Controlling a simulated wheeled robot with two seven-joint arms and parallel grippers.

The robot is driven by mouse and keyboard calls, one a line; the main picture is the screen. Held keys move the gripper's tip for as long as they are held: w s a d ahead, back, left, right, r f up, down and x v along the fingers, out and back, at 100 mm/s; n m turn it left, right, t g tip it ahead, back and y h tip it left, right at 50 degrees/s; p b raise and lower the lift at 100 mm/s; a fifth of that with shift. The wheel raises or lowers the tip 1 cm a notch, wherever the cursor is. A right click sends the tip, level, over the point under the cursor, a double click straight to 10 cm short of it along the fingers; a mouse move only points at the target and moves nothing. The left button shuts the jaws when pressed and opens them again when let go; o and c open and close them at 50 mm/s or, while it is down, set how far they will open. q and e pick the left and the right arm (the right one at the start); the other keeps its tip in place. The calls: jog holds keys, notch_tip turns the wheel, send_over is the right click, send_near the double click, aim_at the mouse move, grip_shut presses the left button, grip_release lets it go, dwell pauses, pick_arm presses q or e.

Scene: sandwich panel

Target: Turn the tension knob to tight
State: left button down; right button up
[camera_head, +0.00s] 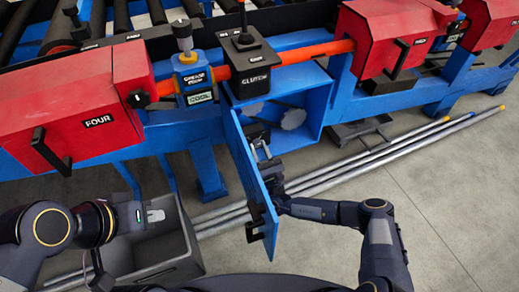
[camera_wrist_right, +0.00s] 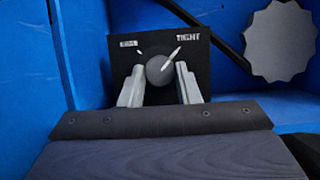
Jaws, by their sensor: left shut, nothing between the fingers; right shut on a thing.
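In the right wrist view the tension knob (camera_wrist_right: 159,71) is a round grey knob on a black plate (camera_wrist_right: 203,52) inside a blue box. A white pointer runs from the knob to the upper right, toward the word TIGHT. A short white mark is at the upper left, below a blurred label. My right gripper (camera_wrist_right: 160,82) is shut on the knob, one finger on each side. In the head view my right gripper (camera_head: 262,150) reaches into the open blue box (camera_head: 317,100), behind its door. My left gripper (camera_head: 156,215) is shut and empty over a grey bin.
The open blue door (camera_head: 249,178) stands beside my right arm. A round grey knob (camera_wrist_right: 280,40) is on the box's back wall to the right. The grey bin (camera_head: 182,240), long pipes (camera_head: 350,165) and red housings (camera_head: 75,105) are nearby.

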dwell(0.4)
jog(key=o, duration=1)
jog(key=shift+c, duration=0.2)
jog(key=p+v, duration=0.1)
jog(key=v, duration=0.6)
jog(key=shift+s+d, duration=0.15)
jog(key=shift+s, duration=0.2)
jog(key=shift+f, duration=0.15)
